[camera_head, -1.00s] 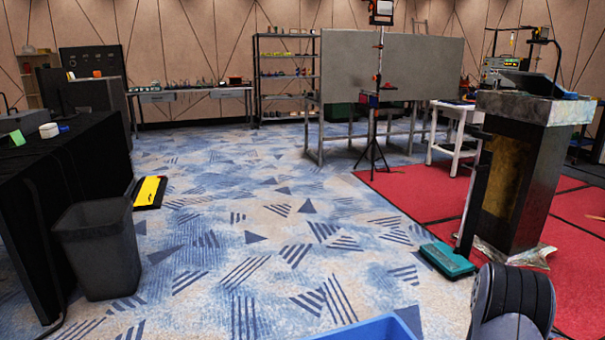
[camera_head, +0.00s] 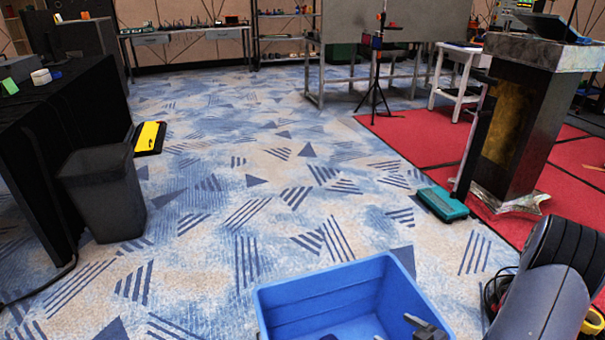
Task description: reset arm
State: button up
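Part of my arm (camera_head: 548,280), a grey link with a black ribbed joint, shows at the lower right. A blue open bin (camera_head: 325,280) stands at the bottom centre, just left of the arm link. The bin's near side is cut off by the picture edge.
A black waste bin (camera_head: 104,192) stands by a black-draped table (camera_head: 40,140) at left. A yellow-and-black item (camera_head: 150,138) and a teal case (camera_head: 442,203) lie on the floor. A dark pedestal (camera_head: 515,130) stands at right. The patterned carpet (camera_head: 260,185) ahead is mostly clear.

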jog(key=b+x, duration=0.3)
jog(key=x, duration=0.6)
jog(key=a+r+m+t+h+b, duration=0.2)
jog(key=a+r+m+h, duration=0.2)
jog(key=r, duration=0.6)
jog(key=shift+w+r+m+h, duration=0.2)
jog(key=shift+r+m+h, duration=0.1)
jog(key=shift+m+h, duration=1.15)
